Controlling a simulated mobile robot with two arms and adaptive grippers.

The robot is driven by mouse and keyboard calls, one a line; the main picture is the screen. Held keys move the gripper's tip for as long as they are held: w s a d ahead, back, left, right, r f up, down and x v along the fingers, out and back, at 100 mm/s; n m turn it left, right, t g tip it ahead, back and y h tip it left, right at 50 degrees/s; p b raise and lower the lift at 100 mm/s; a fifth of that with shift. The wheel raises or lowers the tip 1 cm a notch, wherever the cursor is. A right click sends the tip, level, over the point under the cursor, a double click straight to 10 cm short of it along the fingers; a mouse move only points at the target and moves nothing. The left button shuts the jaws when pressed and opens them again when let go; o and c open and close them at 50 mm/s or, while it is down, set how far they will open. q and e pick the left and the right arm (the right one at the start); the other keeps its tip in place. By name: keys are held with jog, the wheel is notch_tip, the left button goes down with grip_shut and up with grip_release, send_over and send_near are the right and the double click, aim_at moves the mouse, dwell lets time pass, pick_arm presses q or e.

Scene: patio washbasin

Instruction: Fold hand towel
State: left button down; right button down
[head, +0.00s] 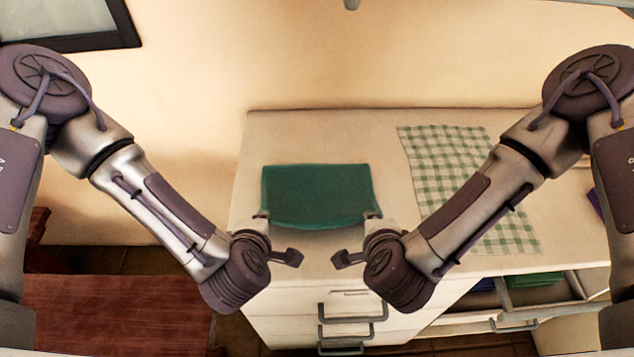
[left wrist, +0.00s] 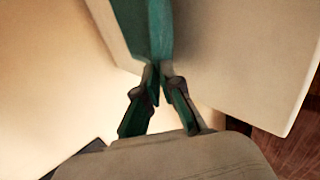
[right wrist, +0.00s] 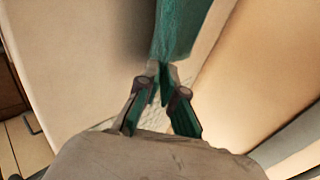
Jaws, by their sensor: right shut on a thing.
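The dark green hand towel (head: 316,192) is a flat rectangle on the pale cabinet top, its near edge curving between my two grippers. My left gripper (head: 263,215) is at the towel's near left corner. In the left wrist view its fingertips (left wrist: 158,70) close together on the towel's edge (left wrist: 157,35). My right gripper (head: 376,213) is at the near right corner. In the right wrist view its fingertips (right wrist: 159,68) are shut on the towel (right wrist: 175,30). A shadow lies under the near edge. I cannot tell how many layers the towel has.
A green and white checkered cloth (head: 455,170) lies flat to the right on the cabinet top (head: 300,130). An open drawer (head: 535,290) at the lower right holds green and blue items. Closed drawers with grey handles (head: 352,307) are in front. A reddish wooden surface (head: 115,310) is at lower left.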

pick_arm(q)
jog(key=shift+s+f, duration=0.15)
jog(key=shift+f, duration=0.05)
pick_arm(e)
jog(key=shift+s+f, duration=0.15)
jog(key=shift+f, duration=0.05)
pick_arm(q)
jog(key=shift+s+a+f+t+b, duration=0.1)
jog(key=shift+s+f+t+b, duration=0.2)
jog(key=shift+s+f+b, duration=0.2)
pick_arm(e)
jog(key=shift+s+f+t, duration=0.3)
jog(key=shift+s+f, duration=0.15)
jog(key=shift+s, duration=0.05)
pick_arm(q)
jog(key=shift+r, duration=0.1)
pick_arm(e)
jog(key=shift+d, duration=0.1)
pick_arm(q)
jog(key=c, duration=1)
grip_release()
jog(key=shift+c, duration=0.2)
pick_arm(e)
jog(key=c, duration=1)
grip_release()
jog(key=shift+c, duration=0.2)
pick_arm(q)
jog(key=shift+r, duration=0.1)
pick_arm(e)
jog(key=shift+r, duration=0.15)
